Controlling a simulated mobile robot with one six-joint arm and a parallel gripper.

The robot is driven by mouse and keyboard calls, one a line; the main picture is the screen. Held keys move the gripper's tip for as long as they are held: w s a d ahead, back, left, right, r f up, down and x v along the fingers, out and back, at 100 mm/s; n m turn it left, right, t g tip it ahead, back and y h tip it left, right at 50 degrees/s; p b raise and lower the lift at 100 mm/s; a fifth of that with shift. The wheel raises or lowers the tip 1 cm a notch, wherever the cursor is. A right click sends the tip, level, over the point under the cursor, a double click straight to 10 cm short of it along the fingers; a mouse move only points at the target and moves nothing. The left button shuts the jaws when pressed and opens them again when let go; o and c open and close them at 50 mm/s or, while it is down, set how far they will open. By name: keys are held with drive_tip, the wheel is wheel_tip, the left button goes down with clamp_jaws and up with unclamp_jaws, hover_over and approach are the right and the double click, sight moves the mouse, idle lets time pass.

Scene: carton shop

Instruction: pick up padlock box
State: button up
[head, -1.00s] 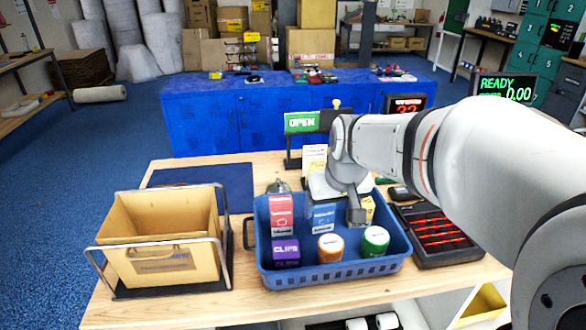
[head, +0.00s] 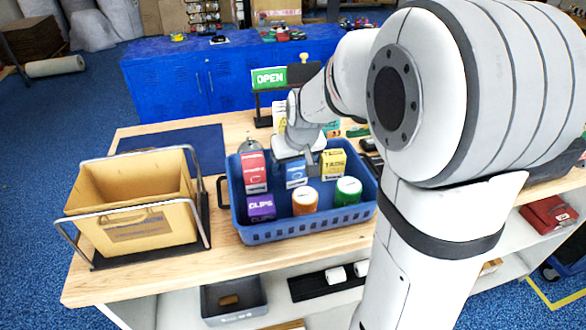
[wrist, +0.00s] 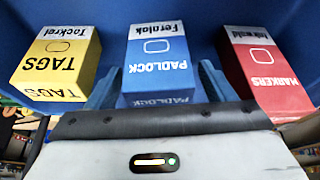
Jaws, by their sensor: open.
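The padlock box (wrist: 157,58) is blue with a white top band and stands in the blue tray (head: 300,230); it also shows in the head view (head: 296,174), partly covered by my gripper. My gripper (wrist: 157,90) is open, with one finger on each side of the padlock box's near end in the wrist view. Whether the fingers touch it I cannot tell. The yellow tags box (wrist: 58,62) stands to the left of it in the wrist view and the red markers box (wrist: 265,68) to the right.
The tray also holds a purple clips box (head: 261,207), an orange-sided round tub (head: 305,202) and a green one (head: 347,192). An open cardboard carton (head: 135,225) sits in a metal frame to the left. A blue mat (head: 180,143) lies behind it.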

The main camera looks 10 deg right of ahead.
drive_tip(key=c, duration=1.2)
